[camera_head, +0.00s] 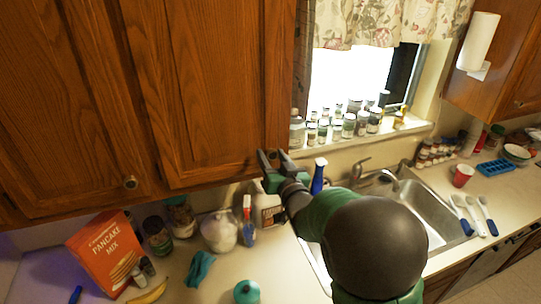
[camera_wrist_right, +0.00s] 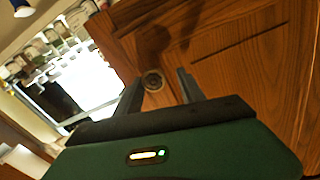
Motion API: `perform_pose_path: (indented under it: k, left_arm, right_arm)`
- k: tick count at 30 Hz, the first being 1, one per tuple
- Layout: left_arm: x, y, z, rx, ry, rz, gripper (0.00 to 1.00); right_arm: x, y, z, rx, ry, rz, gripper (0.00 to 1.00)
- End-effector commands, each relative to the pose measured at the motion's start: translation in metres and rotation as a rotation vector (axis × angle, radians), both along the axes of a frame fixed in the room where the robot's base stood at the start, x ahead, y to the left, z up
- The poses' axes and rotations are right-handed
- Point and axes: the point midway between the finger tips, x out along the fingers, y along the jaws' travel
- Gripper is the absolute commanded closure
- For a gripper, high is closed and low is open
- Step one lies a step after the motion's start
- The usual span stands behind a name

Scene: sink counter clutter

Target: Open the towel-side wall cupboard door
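The left wall cupboard has two wooden doors, both closed. Its right door (camera_head: 215,85) is beside the window, and my right gripper (camera_head: 272,157) is at this door's lower right corner. In the right wrist view, my right gripper (camera_wrist_right: 160,88) is open, with a round knob (camera_wrist_right: 153,80) showing between its fingertips. I cannot tell whether the fingers touch the knob. In the head view the gripper hides that knob. Another wall cupboard (camera_head: 515,60) is at the far right, with a white paper towel roll (camera_head: 479,42) on its side; its door looks closed. My left gripper is not in view.
The left door (camera_head: 65,100) has its own knob (camera_head: 130,182). Several jars (camera_head: 349,125) line the window sill. The sink (camera_head: 425,205) lies beyond my right arm.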

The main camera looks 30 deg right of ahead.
Motion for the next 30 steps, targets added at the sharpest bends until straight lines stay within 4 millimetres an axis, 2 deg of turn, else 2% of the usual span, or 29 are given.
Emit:
perform_pose_path:
  k: [1,10,30]
  left_arm:
    - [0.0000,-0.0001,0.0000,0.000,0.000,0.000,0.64]
    - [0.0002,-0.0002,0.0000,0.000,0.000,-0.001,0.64]
    - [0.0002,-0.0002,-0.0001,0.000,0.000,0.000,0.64]
  right_arm:
    - [0.0005,-0.0002,-0.0004,0.000,0.001,-0.001,0.62]
    - [0.0017,0.0000,-0.0010,0.000,0.002,-0.001,1.00]
    - [0.0015,0.0004,-0.0016,0.000,0.004,0.001,1.00]
